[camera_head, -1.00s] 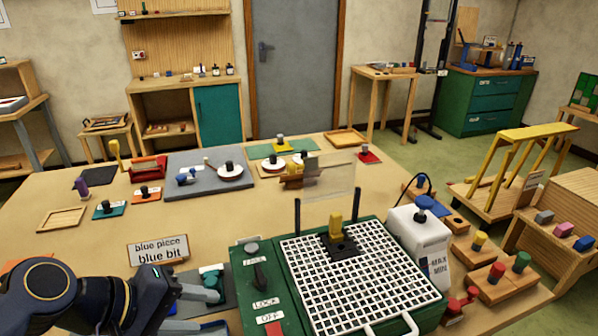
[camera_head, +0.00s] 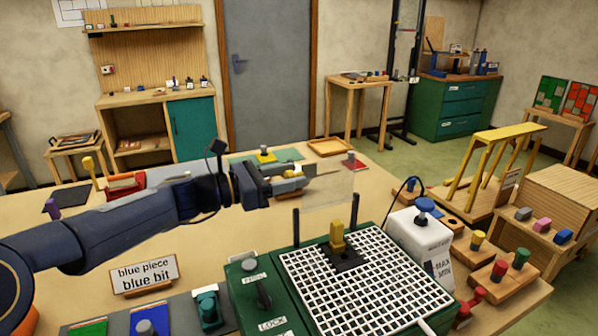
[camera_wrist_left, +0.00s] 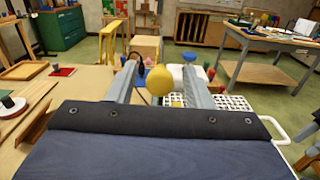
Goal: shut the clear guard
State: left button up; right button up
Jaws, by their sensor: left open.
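The clear guard (camera_head: 334,191) is a see-through panel standing raised at the back of a green machine (camera_head: 247,318) with a white grid top (camera_head: 310,293). A yellow round knob (camera_wrist_left: 159,80) shows in the left wrist view between the two fingers of my left gripper (camera_wrist_left: 160,84). In the head view my left gripper (camera_head: 296,178) is at the guard's left edge, its fingers pointing right. It is open; I cannot tell whether a finger touches the knob. The guard itself is hard to make out in the wrist view. My right gripper is not in view.
A yellow peg (camera_head: 337,236) stands on a black block on the grid. A lever (camera_head: 263,292) is on the machine's left side. A white box with a blue knob (camera_head: 426,205) stands at its right. A sign (camera_head: 145,274) stands at the left.

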aim_at(323, 185)
pick_arm(q)
jog(key=shift+x, duration=1.35)
grip_shut()
